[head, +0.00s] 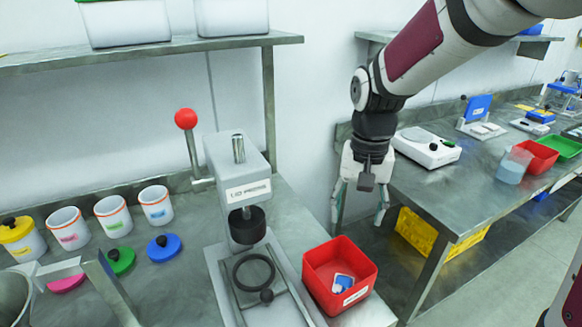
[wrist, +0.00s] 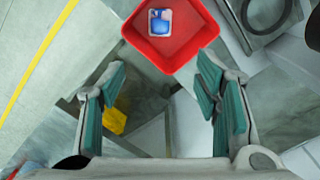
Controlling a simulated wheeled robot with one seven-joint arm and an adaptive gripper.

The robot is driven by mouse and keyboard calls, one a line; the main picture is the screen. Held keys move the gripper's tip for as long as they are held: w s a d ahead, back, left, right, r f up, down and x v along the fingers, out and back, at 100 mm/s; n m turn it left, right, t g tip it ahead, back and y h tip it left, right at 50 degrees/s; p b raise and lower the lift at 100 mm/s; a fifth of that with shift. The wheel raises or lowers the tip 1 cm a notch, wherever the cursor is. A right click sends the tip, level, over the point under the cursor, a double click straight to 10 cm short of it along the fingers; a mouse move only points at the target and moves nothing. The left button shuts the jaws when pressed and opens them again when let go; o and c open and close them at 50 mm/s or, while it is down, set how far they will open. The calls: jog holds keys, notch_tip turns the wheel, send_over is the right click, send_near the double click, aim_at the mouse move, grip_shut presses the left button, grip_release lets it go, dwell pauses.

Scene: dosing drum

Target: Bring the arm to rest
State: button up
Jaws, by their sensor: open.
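My arm reaches down from the upper right of the head view. My gripper (head: 359,213) hangs pointing down, open and empty, to the right of the press and above and behind the red bin. In the wrist view my gripper (wrist: 165,100) shows its two green-padded fingers wide apart with nothing between them. The red bin (head: 340,301) stands on the bench beside the press and holds a small blue-and-white item (head: 342,283). The bin also shows at the top of the wrist view (wrist: 198,38), beyond the fingertips, apart from them.
The press (head: 238,165) with a red-knobbed lever stands left of my gripper. Several white tubs (head: 112,216) and loose coloured lids (head: 164,248) are farther left. A second bench (head: 440,200) at right carries a white scale (head: 427,147) and another red bin (head: 536,156). A yellow crate (head: 415,233) sits below it.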

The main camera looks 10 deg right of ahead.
jog(key=s+r+n+t, duration=0.2)
jog(key=s+r, duration=0.2)
jog(key=s, duration=0.5)
jog(key=s+r+n+t, duration=0.2)
jog(key=s+r, duration=0.3)
jog(key=s, duration=0.5)
jog(key=shift+s+n, duration=0.15)
jog(key=shift+n, duration=0.15)
jog(key=shift+a, duration=0.1)
jog(key=shift+c, duration=0.2)
